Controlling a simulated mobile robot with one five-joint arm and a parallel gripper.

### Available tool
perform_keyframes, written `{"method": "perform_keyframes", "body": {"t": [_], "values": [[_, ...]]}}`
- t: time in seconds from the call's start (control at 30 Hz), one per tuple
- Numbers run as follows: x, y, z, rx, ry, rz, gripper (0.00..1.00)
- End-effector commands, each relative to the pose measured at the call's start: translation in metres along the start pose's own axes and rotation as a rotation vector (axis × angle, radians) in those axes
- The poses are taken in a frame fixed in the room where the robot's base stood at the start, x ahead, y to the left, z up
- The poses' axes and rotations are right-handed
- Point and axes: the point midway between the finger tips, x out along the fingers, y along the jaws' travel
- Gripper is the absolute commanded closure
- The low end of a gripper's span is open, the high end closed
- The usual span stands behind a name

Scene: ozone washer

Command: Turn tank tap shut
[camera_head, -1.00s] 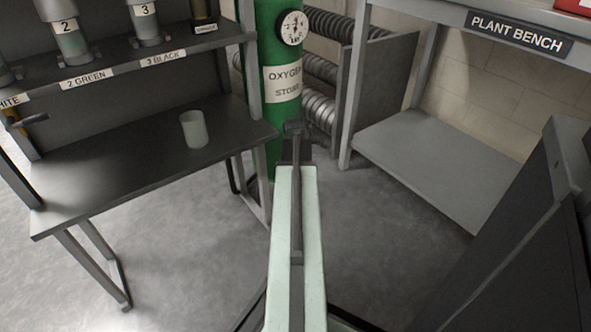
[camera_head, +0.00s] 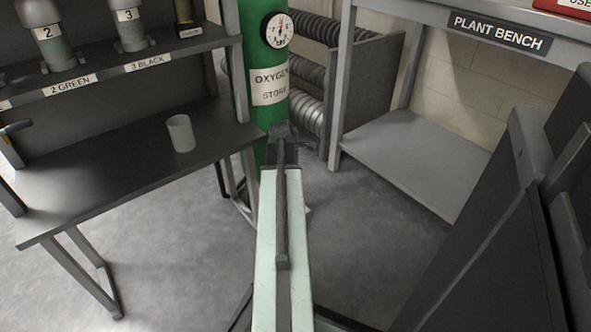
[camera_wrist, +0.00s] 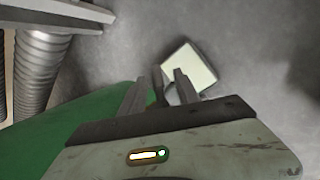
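The green oxygen tank (camera_head: 247,50) stands upright beyond my arm, with a round dial (camera_head: 278,30) and an "OXYGEN STORE" label (camera_head: 269,85). Its top is cut off, and I cannot make out a tap in the head view. In the wrist view, green surface (camera_wrist: 50,150) fills the lower left. My gripper (camera_wrist: 160,78) shows there with two fingers apart. A small dark shape shows between them, and I cannot tell what it is. In the head view, the end of my arm is low in front of the tank; its fingers are not clear.
A dark bench (camera_head: 100,178) with a pale cup (camera_head: 181,133) stands left, numbered canisters on the shelf above. The plant bench (camera_head: 400,150) is right, ribbed hoses (camera_head: 305,110) behind. The wrist view shows a pale square object (camera_wrist: 190,65). Grey floor is open between the benches.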

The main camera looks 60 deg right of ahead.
Motion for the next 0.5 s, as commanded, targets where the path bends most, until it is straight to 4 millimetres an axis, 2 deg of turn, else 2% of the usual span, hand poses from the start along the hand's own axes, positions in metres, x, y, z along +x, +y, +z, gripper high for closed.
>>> {"method": "perform_keyframes", "body": {"t": [0.17,0.5], "values": [[-0.015,0.001,0.001,0.0,-0.001,0.0,0.62],[-0.076,0.002,0.002,-0.001,0.0,0.0,0.62]]}}
